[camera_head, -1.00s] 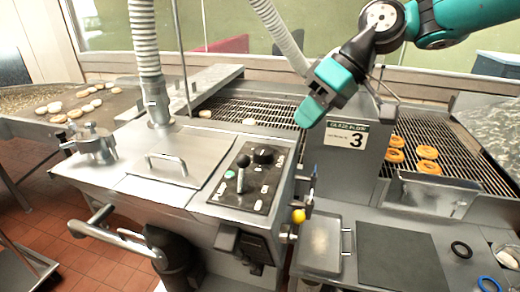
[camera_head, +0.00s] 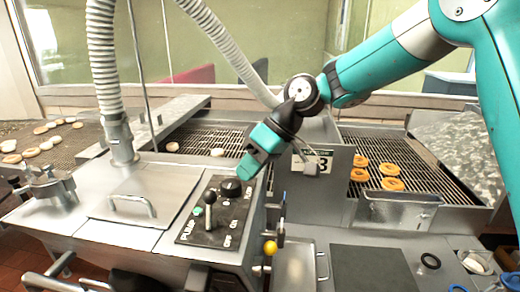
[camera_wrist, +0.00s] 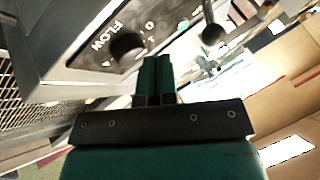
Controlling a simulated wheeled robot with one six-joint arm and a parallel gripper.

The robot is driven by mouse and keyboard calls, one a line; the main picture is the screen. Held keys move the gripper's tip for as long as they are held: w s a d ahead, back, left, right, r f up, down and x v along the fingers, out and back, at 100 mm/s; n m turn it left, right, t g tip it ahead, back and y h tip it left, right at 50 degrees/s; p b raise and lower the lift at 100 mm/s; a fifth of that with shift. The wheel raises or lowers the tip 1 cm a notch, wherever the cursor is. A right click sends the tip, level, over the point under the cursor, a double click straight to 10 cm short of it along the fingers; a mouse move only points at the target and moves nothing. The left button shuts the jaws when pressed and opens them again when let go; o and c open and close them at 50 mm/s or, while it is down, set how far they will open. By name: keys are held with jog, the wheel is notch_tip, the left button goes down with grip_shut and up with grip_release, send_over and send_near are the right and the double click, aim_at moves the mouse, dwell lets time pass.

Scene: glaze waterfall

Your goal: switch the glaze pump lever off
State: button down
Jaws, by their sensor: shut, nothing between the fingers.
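The pump lever (camera_head: 210,210) is a metal stalk with a black ball knob, standing about upright on the black control panel (camera_head: 222,236). Its on or off position cannot be told. My gripper (camera_head: 247,168) is shut and empty, just above and right of the flow knob in the head view, apart from the lever. In the wrist view, the shut fingers (camera_wrist: 155,70) point between the flow knob (camera_wrist: 127,46) and the lever's ball (camera_wrist: 212,37).
A yellow ball-ended handle (camera_head: 270,247) sticks out at the panel housing's right. Ringed pastries (camera_head: 392,184) lie on the right grate. A ribbed hose (camera_head: 225,45) hangs behind my gripper.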

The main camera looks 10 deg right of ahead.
aim_at(209, 212)
jog(key=shift+s+a+f+p, duration=0.15)
jog(key=shift+a+f+p, duration=0.2)
jog(key=shift+a, duration=0.3)
jog(key=shift+s+a+f+p, duration=0.15)
jog(key=shift+a+f+p, duration=0.1)
jog(key=shift+a+f, duration=0.3)
jog(key=shift+s+a+r+p, duration=0.3)
jog(key=shift+s+a+p, duration=0.15)
jog(key=shift+s+a, duration=0.4)
jog(key=shift+s+a+f, duration=0.1)
jog(key=shift+s+a, duration=0.15)
jog(key=shift+a, duration=0.05)
